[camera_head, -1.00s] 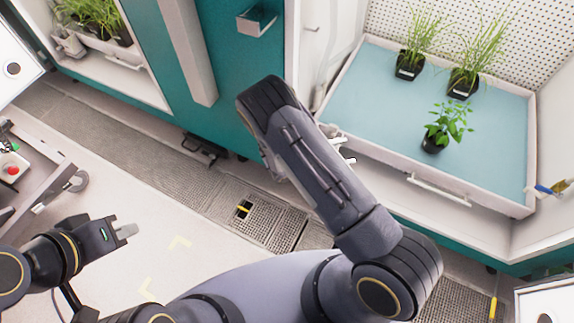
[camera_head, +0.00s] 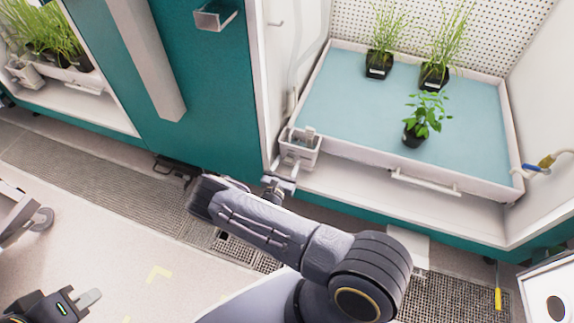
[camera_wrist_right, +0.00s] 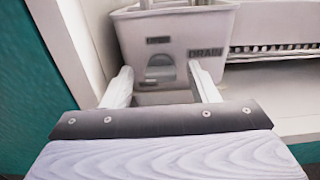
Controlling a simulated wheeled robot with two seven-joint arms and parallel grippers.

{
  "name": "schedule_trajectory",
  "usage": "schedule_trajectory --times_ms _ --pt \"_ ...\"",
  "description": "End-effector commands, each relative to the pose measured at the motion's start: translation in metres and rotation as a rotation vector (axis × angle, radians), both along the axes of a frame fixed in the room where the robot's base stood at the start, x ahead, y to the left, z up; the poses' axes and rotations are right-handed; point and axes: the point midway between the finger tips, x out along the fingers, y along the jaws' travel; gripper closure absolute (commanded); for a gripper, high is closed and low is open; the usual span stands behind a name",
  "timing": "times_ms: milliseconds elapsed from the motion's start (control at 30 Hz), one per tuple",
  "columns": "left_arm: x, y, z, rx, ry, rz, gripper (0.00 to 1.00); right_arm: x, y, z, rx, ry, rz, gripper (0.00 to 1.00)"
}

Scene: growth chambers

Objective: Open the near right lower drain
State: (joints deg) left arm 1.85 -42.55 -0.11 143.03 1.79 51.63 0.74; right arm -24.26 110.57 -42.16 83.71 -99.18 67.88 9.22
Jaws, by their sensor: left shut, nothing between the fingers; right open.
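The drain box (camera_head: 300,150) is a small white container at the front left corner of the right chamber's tray. In the right wrist view the drain box (camera_wrist_right: 178,30) bears a DRAIN label and a grey half-round part (camera_wrist_right: 160,68) low on its face. My right gripper (camera_head: 284,184) is just below and in front of the box. Its fingers (camera_wrist_right: 163,88) are open, one on either side below the label, with nothing between them. Whether they touch the box I cannot tell. My left gripper (camera_head: 90,297) is shut and empty over the floor at lower left.
The blue-lined tray (camera_head: 330,115) holds potted plants and has a white front handle (camera_head: 425,182). A teal cabinet wall (camera_head: 215,100) stands left of the drain box. A hose valve (camera_head: 540,163) is at the right wall. Floor grating runs below.

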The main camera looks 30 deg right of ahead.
Motion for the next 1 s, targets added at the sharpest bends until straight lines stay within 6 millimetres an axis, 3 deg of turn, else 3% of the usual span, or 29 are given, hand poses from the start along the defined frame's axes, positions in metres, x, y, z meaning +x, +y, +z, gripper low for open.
schedule_trajectory --times_ms 367,700,1000 --pt "0.0000 0.0000 -0.0019 0.000 0.000 0.000 1.00 0.0049 -0.0062 0.0005 -0.001 -0.001 -0.001 0.46" --pt "-0.0001 0.0000 -0.0020 0.000 0.000 0.000 1.00 0.0046 -0.0061 0.0004 0.000 0.000 -0.001 0.91" --pt "-0.0001 0.0000 -0.0008 0.000 0.000 0.000 1.00 0.0044 -0.0062 0.0006 0.023 -0.027 -0.001 0.91"
